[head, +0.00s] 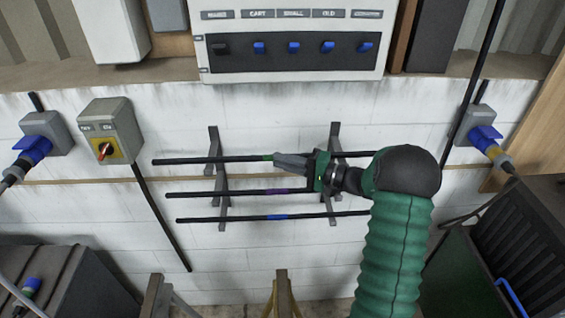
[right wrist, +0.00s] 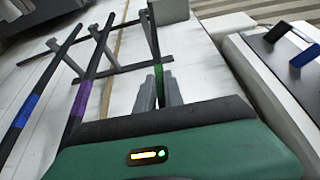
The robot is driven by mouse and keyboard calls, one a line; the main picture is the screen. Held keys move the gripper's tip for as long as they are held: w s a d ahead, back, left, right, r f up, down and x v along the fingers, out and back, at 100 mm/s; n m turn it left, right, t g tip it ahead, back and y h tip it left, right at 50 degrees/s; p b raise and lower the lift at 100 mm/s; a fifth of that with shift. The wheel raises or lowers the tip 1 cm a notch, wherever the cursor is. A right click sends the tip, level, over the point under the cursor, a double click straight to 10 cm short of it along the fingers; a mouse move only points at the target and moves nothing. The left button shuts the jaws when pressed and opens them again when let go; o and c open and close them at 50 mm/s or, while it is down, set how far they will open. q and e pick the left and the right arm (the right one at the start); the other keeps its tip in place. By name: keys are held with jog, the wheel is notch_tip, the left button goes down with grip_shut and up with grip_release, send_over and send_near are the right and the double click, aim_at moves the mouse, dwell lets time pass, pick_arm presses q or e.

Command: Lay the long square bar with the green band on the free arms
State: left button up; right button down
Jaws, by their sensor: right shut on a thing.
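The long dark square bar with the green band (head: 240,159) runs level across the wall rack, highest of the bars there. Its green band shows between my fingers in the right wrist view (right wrist: 159,76). The rack has a left upright (head: 213,145) and a right upright (head: 333,206), both with arms. I cannot tell whether the held bar touches the top arms. My left gripper is not in view.
A bar with a purple band (head: 240,193) and a bar with a blue band (head: 240,218) lie on the rack below. A panel with blue switches (head: 293,52) hangs above. A grey switch box (head: 110,128) is left, a blue plug (head: 485,134) right.

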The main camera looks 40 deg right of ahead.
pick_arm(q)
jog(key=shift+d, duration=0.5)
pick_arm(e)
jog(key=shift+d, duration=0.45)
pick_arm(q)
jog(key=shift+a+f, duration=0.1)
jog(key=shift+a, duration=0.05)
pick_arm(e)
jog(key=shift+a, duration=0.2)
pick_arm(q)
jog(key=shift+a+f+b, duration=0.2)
jog(key=shift+b, duration=0.1)
pick_arm(e)
jog(key=shift+a+f, duration=0.1)
jog(key=shift+a, duration=0.1)
jog(key=c, duration=1.4)
grip_release()
jog(key=shift+s+d, duration=0.1)
jog(key=shift+d, duration=0.1)
jog(key=shift+o, duration=0.5)
jog(key=shift+f, duration=0.25)
jog(key=shift+o, duration=0.7)
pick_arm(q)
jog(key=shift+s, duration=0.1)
pick_arm(e)
jog(key=shift+r, duration=0.1)
jog(key=shift+a, duration=0.1)
